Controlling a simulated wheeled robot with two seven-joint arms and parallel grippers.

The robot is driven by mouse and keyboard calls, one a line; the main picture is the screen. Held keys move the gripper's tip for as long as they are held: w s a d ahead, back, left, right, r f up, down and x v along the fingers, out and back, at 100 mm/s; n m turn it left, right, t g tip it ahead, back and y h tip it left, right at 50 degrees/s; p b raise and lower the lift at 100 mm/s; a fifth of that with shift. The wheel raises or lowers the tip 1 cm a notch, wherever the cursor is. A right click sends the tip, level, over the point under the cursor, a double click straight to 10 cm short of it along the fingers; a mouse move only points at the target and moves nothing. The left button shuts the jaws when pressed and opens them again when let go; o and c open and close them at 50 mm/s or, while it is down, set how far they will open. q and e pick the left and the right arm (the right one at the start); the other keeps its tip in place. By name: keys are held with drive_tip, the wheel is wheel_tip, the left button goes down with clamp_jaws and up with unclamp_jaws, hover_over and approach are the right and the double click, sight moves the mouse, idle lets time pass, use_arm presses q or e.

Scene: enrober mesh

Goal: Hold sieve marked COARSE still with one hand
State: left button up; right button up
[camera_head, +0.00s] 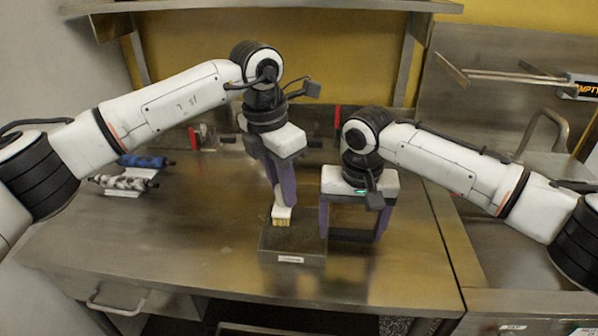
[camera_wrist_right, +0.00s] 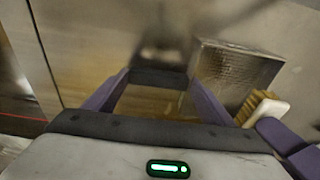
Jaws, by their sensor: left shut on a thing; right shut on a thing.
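A dark box-shaped sieve (camera_head: 309,258) with a mesh top stands near the table's front edge. Its white front label is too small to read. It also shows in the right wrist view (camera_wrist_right: 235,72). My left gripper (camera_head: 285,200) is shut on a brush (camera_head: 281,216) with a white handle and yellow bristles. The brush is upright, bristles down at the mesh; I cannot tell if they touch. My right gripper (camera_head: 351,228) points down right of the sieve, its fingers wide apart on a dark bar (camera_wrist_right: 158,77) that seems to be the sieve's handle.
A blue roller (camera_head: 146,161) and a black-and-white roller (camera_head: 122,182) lie on a white holder at the left. A steel shelf crosses the back. The steel table (camera_head: 190,235) left of the sieve is clear.

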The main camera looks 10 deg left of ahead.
drive_tip(key=o, duration=1.2)
drive_tip(key=shift+r, duration=0.1)
wheel_tip(320, 180, up, 12)
drive_tip(key=s, duration=0.1)
drive_tip(key=shift+s, duration=0.3)
